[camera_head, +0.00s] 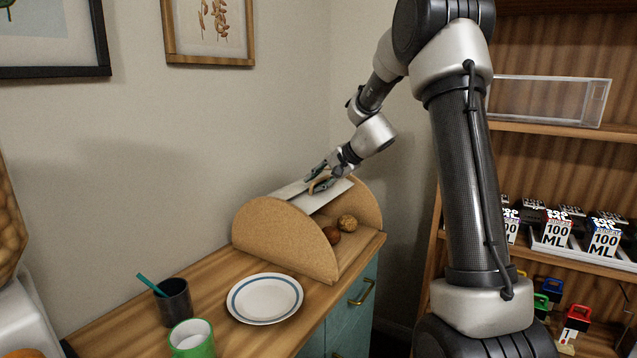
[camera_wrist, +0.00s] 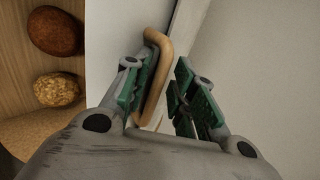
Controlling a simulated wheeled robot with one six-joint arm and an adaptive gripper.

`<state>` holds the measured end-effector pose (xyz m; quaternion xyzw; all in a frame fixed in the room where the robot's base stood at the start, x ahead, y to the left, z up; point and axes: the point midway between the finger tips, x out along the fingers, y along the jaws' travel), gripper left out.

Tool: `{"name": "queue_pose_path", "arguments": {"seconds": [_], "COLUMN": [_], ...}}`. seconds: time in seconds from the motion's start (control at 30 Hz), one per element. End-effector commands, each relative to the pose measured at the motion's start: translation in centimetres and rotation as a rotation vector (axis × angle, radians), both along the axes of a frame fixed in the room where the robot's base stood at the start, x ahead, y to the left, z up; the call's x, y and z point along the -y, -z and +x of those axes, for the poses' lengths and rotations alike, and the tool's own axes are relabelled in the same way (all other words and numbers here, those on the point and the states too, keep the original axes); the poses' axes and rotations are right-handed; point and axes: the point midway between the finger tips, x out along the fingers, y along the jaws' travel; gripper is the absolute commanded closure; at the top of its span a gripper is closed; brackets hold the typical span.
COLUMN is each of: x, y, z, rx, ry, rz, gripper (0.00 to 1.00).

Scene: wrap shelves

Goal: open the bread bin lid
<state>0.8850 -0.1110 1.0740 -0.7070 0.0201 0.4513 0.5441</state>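The bread bin (camera_head: 283,235) stands on the wooden counter, with cork-like side walls and an open front. Its pale lid (camera_head: 333,196) is up at the top of the bin, leaving the front uncovered. The lid's tan loop handle (camera_wrist: 153,75) lies between the fingers of my gripper (camera_wrist: 158,80) in the wrist view, close beside the left finger. The fingers are apart, with a gap to the right finger. In the head view my gripper (camera_head: 322,180) is over the lid. Two round loaves, one brown (camera_head: 332,235) and one speckled (camera_head: 347,222), show inside the bin.
A white plate with a blue ring (camera_head: 264,298), a dark cup (camera_head: 174,301) with a teal stick, and a green cup (camera_head: 192,340) stand on the counter in front. A wall is behind the bin. Shelves with boxes (camera_head: 557,228) are at the right.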

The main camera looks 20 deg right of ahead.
Motion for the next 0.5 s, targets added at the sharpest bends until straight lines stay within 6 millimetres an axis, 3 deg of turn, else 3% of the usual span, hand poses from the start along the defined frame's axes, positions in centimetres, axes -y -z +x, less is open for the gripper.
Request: {"name": "queue_pose_path", "arguments": {"seconds": [0.37,0.5], "x": [0.15,0.74], "y": [0.2,-0.61], "z": [-0.1,-0.7], "rx": [-0.005,-0.002], "ry": [0.002,0.005], "rz": [-0.001,0.0], "gripper": [0.69,0.69]}}
